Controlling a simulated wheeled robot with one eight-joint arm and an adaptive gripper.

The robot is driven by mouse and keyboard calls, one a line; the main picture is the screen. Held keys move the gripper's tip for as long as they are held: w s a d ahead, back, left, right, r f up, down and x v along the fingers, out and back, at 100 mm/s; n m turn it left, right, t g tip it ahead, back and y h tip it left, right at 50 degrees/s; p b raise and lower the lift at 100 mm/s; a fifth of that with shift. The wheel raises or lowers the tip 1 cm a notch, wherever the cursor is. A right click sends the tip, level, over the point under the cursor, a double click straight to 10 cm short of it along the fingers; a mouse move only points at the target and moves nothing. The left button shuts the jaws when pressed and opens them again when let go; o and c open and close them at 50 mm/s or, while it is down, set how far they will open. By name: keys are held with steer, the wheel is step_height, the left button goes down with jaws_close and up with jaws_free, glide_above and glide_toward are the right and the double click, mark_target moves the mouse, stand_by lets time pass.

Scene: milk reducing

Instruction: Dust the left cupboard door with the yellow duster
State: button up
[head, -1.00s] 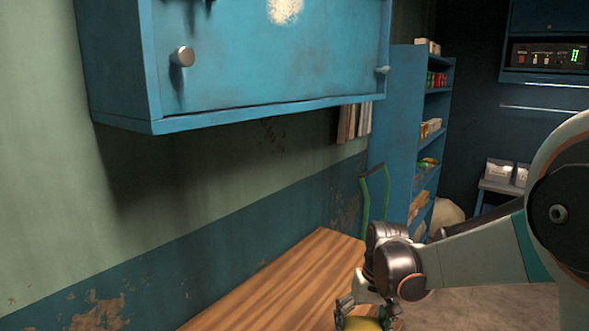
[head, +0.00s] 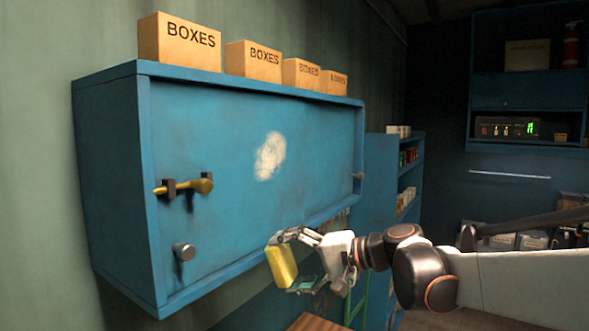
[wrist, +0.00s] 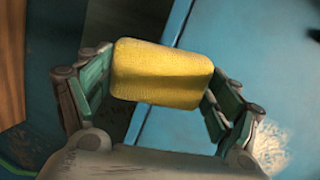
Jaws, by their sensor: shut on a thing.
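The blue wall cupboard's door (head: 225,150) faces me at a slant, with a pale dusty patch (head: 270,157) near its middle. The patch also shows at the lower right of the wrist view (wrist: 272,148). My gripper (head: 287,264) is shut on the yellow duster (head: 281,268), a block held crosswise between the two fingers in the wrist view (wrist: 160,75). In the head view the duster is below the patch, near the cupboard's lower edge. It looks apart from the door, though the exact gap is hard to tell.
A brass handle (head: 185,186) and a round knob (head: 184,252) stick out from the door's left side. Several cardboard boxes (head: 180,41) stand on top of the cupboard. A wooden surface (head: 306,323) lies below, and a blue shelf unit (head: 380,180) stands behind to the right.

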mark_target(262, 157)
step_height(262, 157, up, 20)
steer(key=w+d+m+t+y+p, duration=0.1)
steer(key=m+t+p, duration=0.1)
steer(key=t+p, duration=0.35)
steer(key=shift+g, duration=0.65)
steer(key=shift+p+x, duration=0.3)
steer(key=shift+x, duration=2.55)
steer(key=shift+x, duration=0.9)
steer(key=shift+w+d, duration=0.1)
steer(key=shift+w+d+b, duration=0.3)
steer(key=shift+w+d, duration=0.8)
steer(key=shift+w, duration=0.15)
steer(key=shift+w+d, duration=1.05)
steer(key=shift+w, duration=0.3)
steer(key=shift+w+d, duration=1)
steer(key=shift+w, duration=0.4)
steer(key=shift+w+d, duration=1.05)
steer(key=shift+w, duration=0.3)
steer(key=shift+r+p, duration=0.3)
steer(key=shift+r, duration=0.55)
steer(key=shift+s+a+b, duration=0.15)
steer(key=shift+s+a, duration=0.95)
steer(key=shift+s, duration=0.3)
steer(key=shift+s+a+b, duration=0.15)
steer(key=shift+s+a, duration=0.95)
steer(key=shift+s, duration=0.25)
steer(key=shift+s+a+b, duration=0.15)
steer(key=shift+s+a, duration=0.95)
steer(key=shift+s, duration=0.3)
